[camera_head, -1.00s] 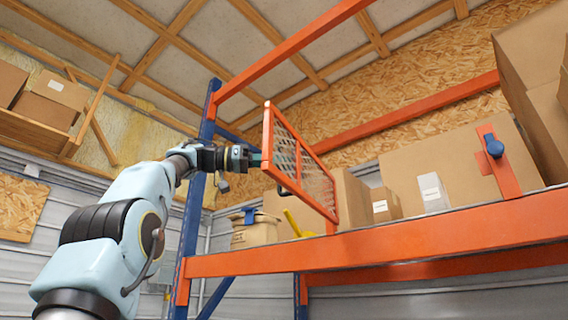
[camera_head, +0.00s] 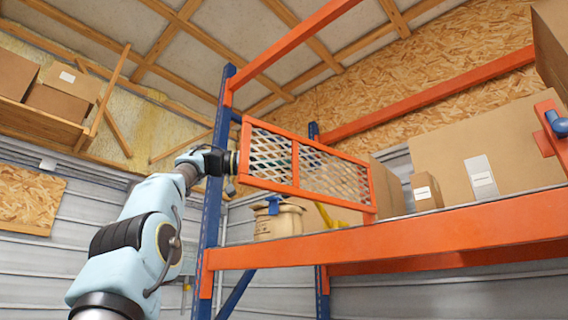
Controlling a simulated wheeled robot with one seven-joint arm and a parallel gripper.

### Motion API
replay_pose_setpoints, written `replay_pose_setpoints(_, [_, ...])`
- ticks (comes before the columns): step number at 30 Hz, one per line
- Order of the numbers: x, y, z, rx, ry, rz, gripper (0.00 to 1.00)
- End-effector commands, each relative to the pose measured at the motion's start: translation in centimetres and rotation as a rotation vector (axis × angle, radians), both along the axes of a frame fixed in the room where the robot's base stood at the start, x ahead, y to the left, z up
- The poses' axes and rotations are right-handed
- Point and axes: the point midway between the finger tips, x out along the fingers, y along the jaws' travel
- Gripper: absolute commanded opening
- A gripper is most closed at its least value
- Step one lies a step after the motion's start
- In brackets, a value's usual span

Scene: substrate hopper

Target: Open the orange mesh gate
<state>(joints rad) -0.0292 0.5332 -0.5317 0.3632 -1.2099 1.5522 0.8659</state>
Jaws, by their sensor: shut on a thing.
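The orange mesh gate (camera_head: 294,184) shows nearly face-on above the orange shelf beam (camera_head: 440,239). Its right end stands at the beam and its left end reaches out to the blue upright. My gripper (camera_head: 236,162) is at the gate's left end, shut on the gate's frame; the fingertips are small and partly hidden. An orange post (camera_head: 552,141) with a blue knob (camera_head: 557,123) stands on the beam at the far right, well apart from the gate.
A blue upright (camera_head: 212,200) stands close beside my wrist. Larger cardboard boxes (camera_head: 440,150) fill the shelf's right side. An orange bar (camera_head: 290,47) crosses overhead.

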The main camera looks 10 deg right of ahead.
Motion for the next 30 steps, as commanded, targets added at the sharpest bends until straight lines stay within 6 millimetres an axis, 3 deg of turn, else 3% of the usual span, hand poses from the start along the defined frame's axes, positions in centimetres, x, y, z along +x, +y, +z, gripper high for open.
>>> replay_pose_setpoints(7, [0.1, 0.0, -0.1, 0.002, 0.002, 0.000, 0.00])
replay_pose_setpoints(8, [0.1, 0.0, -0.1, 0.002, 0.002, 0.000, 0.21])
replay_pose_setpoints(15, [0.0, 0.0, -0.1, 0.001, 0.001, 0.000, 0.47])
replay_pose_setpoints(24, [0.1, 0.3, 0.0, 0.000, 0.000, 0.001, 0.47])
replay_pose_setpoints(30, [0.7, 3.0, 0.0, -0.001, -0.001, 0.004, 0.47])
